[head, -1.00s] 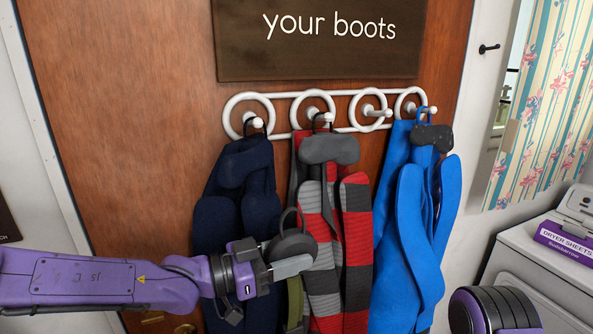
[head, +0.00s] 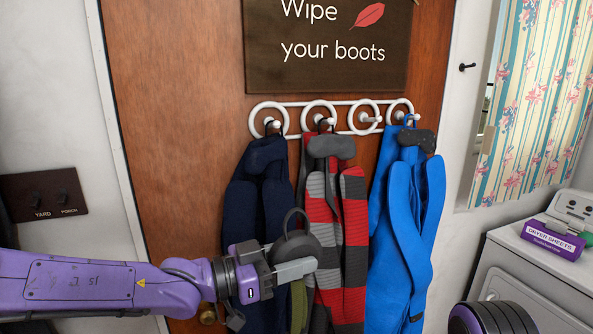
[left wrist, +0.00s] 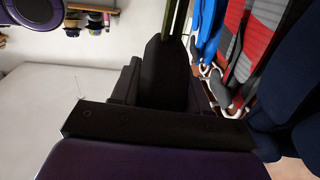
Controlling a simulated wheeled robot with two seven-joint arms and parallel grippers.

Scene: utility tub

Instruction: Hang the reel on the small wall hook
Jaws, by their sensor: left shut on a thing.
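The reel (head: 296,243) is a dark grey round body with a thin loop on top and an olive green strap (head: 299,305) hanging below. My left gripper (head: 293,264) is shut on the reel and holds it in front of the hanging scarves. In the left wrist view a dark shape, seemingly the reel (left wrist: 165,75), sits between the fingers with the green strap beyond. The small wall hook (head: 467,67) is a black peg on the white wall right of the door, up and right of the reel, well apart from it and bare. My right gripper is out of view.
A white rack (head: 342,106) on the brown door holds navy (head: 258,200), red-grey striped (head: 352,230) and blue (head: 405,230) scarves. A floral curtain (head: 535,100) hangs right of the hook. A white dryer (head: 520,265) with a purple box (head: 552,240) stands below.

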